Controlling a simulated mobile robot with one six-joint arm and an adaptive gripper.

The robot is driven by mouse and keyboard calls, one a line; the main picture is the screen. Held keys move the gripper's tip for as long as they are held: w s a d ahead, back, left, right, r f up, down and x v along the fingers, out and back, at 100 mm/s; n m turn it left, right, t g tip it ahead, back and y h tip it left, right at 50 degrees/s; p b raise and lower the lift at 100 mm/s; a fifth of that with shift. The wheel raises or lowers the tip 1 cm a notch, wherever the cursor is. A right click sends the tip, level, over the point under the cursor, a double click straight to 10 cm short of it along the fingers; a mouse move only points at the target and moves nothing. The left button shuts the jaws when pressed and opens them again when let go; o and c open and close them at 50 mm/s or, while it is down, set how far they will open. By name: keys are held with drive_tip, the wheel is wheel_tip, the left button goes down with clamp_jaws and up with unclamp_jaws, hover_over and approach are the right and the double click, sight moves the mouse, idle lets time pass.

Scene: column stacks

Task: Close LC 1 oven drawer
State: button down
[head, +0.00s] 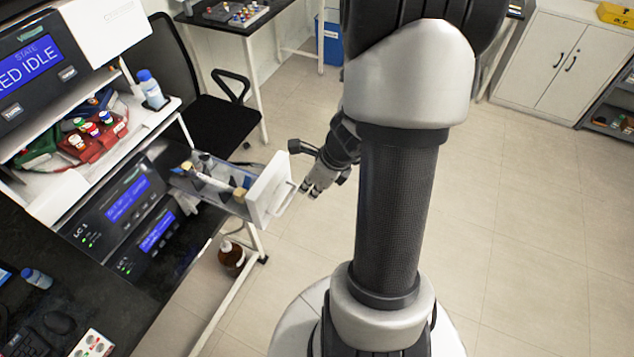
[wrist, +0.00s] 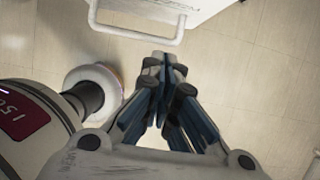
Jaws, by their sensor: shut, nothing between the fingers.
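The LC 1 oven drawer (head: 268,188) is pulled out of the LC 1 unit (head: 115,208), with a white front, a handle and clear side walls. Column-like items lie inside it. In the wrist view its white front and handle (wrist: 137,36) show at the top, just beyond my fingertips. My gripper (head: 308,190) is to the right of the drawer front, close to the handle. In the wrist view my gripper (wrist: 163,62) has its fingertips together, with nothing between them. I cannot tell if the fingertips touch the handle; a small gap seems to show.
A brown bottle (head: 231,256) stands on the lower shelf under the drawer. A black office chair (head: 205,110) is behind the drawer. A red tray of vials (head: 90,138) and a blue-capped bottle (head: 150,90) stand on the upper shelf. The floor to the right is clear.

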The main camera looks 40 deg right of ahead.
sight(295, 189)
drive_tip(key=shift+w+a+f+p, duration=0.1)
drive_tip(key=shift+w+a+p, duration=0.25)
drive_tip(key=shift+w, duration=0.65)
drive_tip(key=shift+w+a+f+p, duration=0.1)
drive_tip(key=shift+w+a, duration=0.3)
drive_tip(key=shift+w, duration=0.6)
drive_tip(key=shift+w, duration=0.1)
